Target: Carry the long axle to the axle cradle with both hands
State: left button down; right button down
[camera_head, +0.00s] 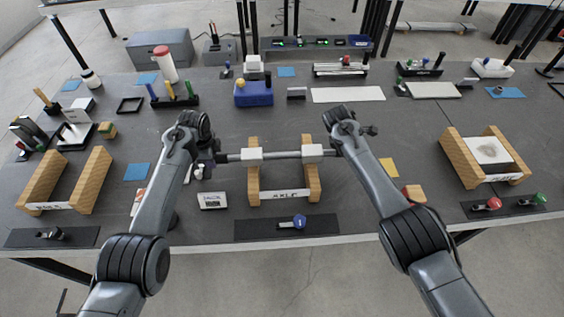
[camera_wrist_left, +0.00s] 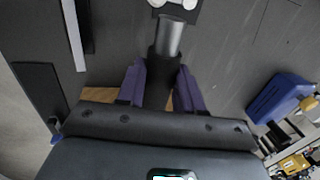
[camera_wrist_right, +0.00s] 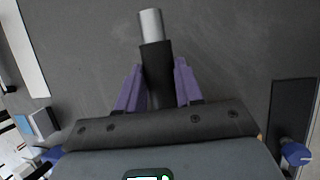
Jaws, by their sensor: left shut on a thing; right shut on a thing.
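The long axle (camera_head: 282,155), a grey metal bar with dark grip sections, spans level between my two grippers. It lies across the far part of the axle cradle (camera_head: 254,188), two wooden rails with an "AXLE" label in front. White blocks sit at the axle where it crosses each rail. I cannot tell whether it rests on the cradle or hovers above. My left gripper (camera_head: 213,158) is shut on its left end; the wrist view shows purple fingers (camera_wrist_left: 160,88) around the dark sleeve. My right gripper (camera_head: 335,151) is shut on its right end, likewise in its wrist view (camera_wrist_right: 157,88).
Wooden rail stands are at left (camera_head: 92,180) and right (camera_head: 462,158). A blue box (camera_head: 254,95) stands behind the cradle. A dark tray with a blue-handled tool (camera_head: 298,222) lies in front. A small white sign (camera_head: 212,201) stands left of the cradle.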

pick_arm(q)
jog(key=shift+w+f, duration=0.1)
jog(key=shift+f, duration=0.35)
pick_arm(e)
jog(key=shift+w+f, duration=0.1)
jog(key=shift+f, duration=0.35)
pick_arm(q)
jog(key=c, duration=1.1)
grip_release()
jog(key=shift+f, duration=0.2)
pick_arm(e)
jog(key=c, duration=1.1)
grip_release()
jog(key=shift+f, duration=0.2)
pick_arm(q)
jog(key=o, duration=0.4)
jog(key=shift+w+r, duration=0.1)
jog(key=shift+c, duration=0.2)
pick_arm(e)
jog(key=o, duration=0.4)
jog(key=shift+w+r, duration=0.1)
jog(key=shift+c, duration=0.2)
